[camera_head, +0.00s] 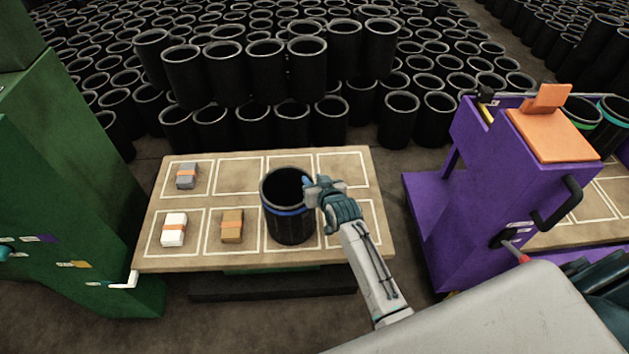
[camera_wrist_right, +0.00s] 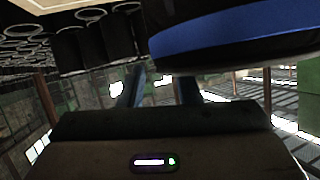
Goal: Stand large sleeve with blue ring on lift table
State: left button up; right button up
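The large black sleeve with a blue ring (camera_head: 290,212) stands upright on the tan table top (camera_head: 265,258), which is marked with white rectangles. It is in the front row, right of the brown block. My right gripper (camera_head: 316,185) is at the sleeve's upper right rim, with a blue finger showing near the opening. In the right wrist view, the sleeve's blue band (camera_wrist_right: 225,32) fills the upper right, and my two fingers (camera_wrist_right: 160,90) are apart with a gap between them. Whether they touch the sleeve is unclear.
A grey block (camera_head: 187,176), a white block (camera_head: 174,230) and a brown block (camera_head: 232,225) lie in left cells of the table. A green machine (camera_head: 75,170) stands left, a purple cart (camera_head: 470,190) right. Many black sleeves (camera_head: 268,75) crowd the back.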

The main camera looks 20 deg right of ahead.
jog(key=v, duration=1.2)
jog(key=s+d+f+n+g, duration=0.1)
jog(key=s+f+g, duration=0.2)
jog(key=s+f, duration=0.55)
jog(key=s+d+f+g, duration=0.2)
jog(key=s+f+g, duration=0.25)
jog(key=f, duration=0.65)
jog(key=s+d+f+g, duration=0.2)
jog(key=s+f, duration=0.3)
jog(key=s, duration=0.3)
jog(key=s+d+f+g+h, duration=0.1)
jog(key=s+d+f+g, duration=0.1)
jog(key=s+f, duration=0.4)
jog(key=shift+s+f+n+h, duration=0.25)
jog(key=shift+s+n+h, duration=0.05)
jog(key=shift+s, duration=0.75)
